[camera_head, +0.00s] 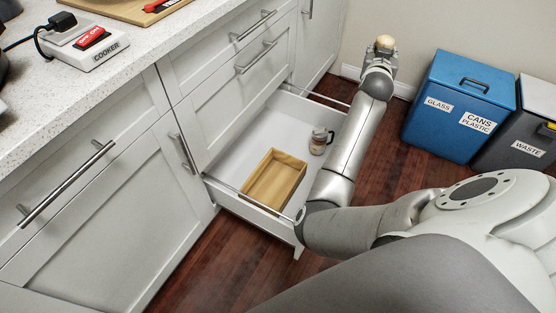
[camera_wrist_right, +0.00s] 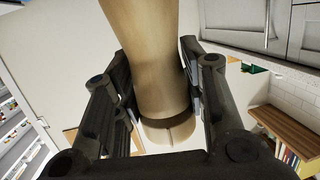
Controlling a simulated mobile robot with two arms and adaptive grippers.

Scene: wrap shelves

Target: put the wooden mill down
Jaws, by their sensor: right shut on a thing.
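The wooden mill (camera_wrist_right: 150,60) fills the upper middle of the right wrist view, pale and smooth. My right gripper (camera_wrist_right: 160,95) has a dark finger on each side of it and is shut on it. In the head view only the mill's light, rounded top (camera_head: 385,42) shows, at the far end of my right arm. There my right gripper (camera_head: 383,52) is beyond the far right corner of the open drawer, near the wall. The mill's lower body is hidden in the head view. My left gripper is in neither view.
The open white drawer (camera_head: 235,168) holds a wooden box (camera_head: 275,180) and a small lidded jar (camera_head: 320,141). A blue recycling bin (camera_head: 459,105) and a grey waste bin (camera_head: 525,130) stand to the right. A cooker switch (camera_head: 85,47) lies on the speckled counter (camera_head: 125,75).

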